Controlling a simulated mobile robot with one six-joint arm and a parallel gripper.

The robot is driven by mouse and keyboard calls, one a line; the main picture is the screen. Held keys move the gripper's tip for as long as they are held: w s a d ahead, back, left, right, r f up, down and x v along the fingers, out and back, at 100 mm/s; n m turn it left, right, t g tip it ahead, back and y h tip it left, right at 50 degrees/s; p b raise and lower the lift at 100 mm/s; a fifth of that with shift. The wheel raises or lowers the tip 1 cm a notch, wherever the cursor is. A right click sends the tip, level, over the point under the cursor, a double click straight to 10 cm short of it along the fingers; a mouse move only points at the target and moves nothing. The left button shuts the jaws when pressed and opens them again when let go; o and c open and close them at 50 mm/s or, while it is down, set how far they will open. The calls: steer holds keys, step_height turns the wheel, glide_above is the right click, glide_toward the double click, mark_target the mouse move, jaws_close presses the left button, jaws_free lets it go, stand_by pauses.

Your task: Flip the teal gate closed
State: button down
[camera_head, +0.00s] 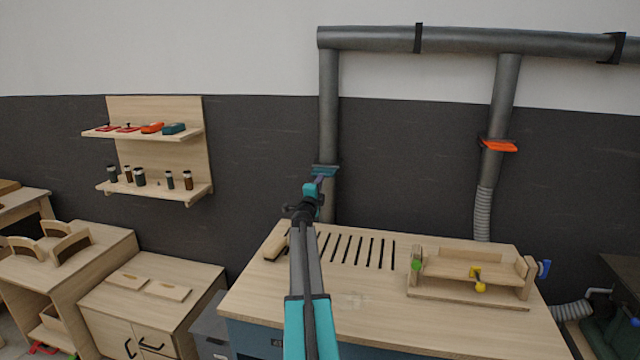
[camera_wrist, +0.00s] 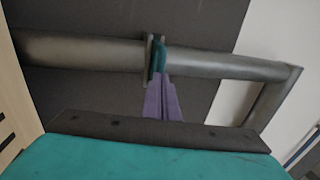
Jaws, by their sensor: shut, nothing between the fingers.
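The teal gate (camera_head: 327,170) is on the left vertical grey duct, partway down. It also shows in the wrist view (camera_wrist: 159,57), beside a grey collar on the duct. My gripper (camera_head: 319,181) is shut and empty, reaching up from below toward the gate. Its purple fingers, pressed together, also show in the wrist view (camera_wrist: 162,84). Their tips are at the gate's lower edge. I cannot tell whether they touch it. The fingers hide part of the gate and duct.
An orange gate (camera_head: 499,146) is on the right duct (camera_head: 504,85). Below is a wooden bench (camera_head: 340,305) with slots and a wooden jig (camera_head: 470,290). A wall shelf (camera_head: 150,190) with small bottles hangs at left. The air around the left duct looks clear.

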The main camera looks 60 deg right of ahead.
steer(key=b+v, duration=0.3)
steer(key=v, duration=1.1)
steer(key=shift+d+f, duration=0.1)
steer(key=shift+f, duration=0.05)
stand_by(0.5)
